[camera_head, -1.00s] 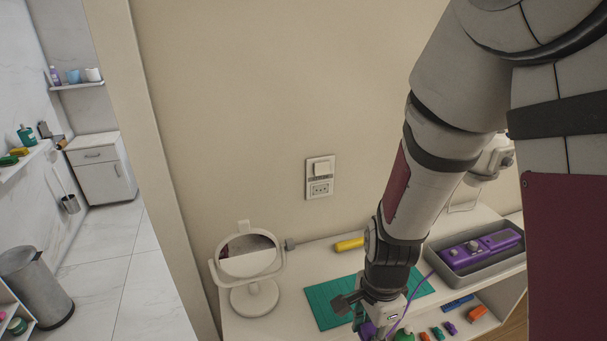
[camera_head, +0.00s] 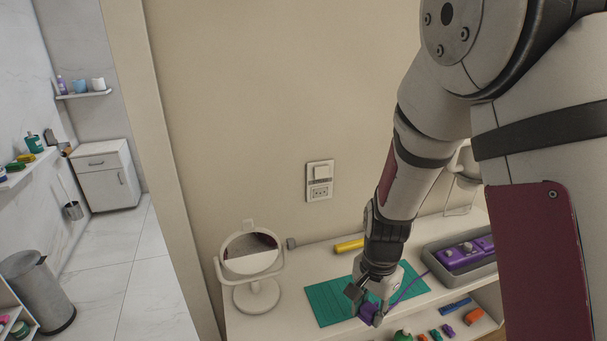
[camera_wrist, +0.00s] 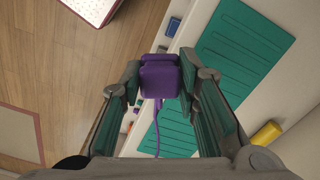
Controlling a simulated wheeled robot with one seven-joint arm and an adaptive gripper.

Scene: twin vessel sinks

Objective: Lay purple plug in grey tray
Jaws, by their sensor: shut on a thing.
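The purple plug (camera_wrist: 160,77) is held between the fingers of my gripper (camera_wrist: 160,85) in the wrist view, with its purple cord trailing down from it. In the head view the plug (camera_head: 369,313) and my gripper (camera_head: 366,298) are over the front edge of the green mat (camera_head: 328,303). The grey tray (camera_head: 437,268) sits on the counter to the right of my gripper. It holds a purple device (camera_head: 464,254), and the cord runs from there to the plug. My arm hides part of the tray's right side.
A round mirror (camera_head: 250,262) stands on the counter at left. A yellow cylinder (camera_head: 349,246) lies behind the mat. A shelf below the counter's front holds several small items, among them an orange block (camera_head: 473,317) and a blue one (camera_head: 455,307). A wall socket (camera_head: 319,189) is above.

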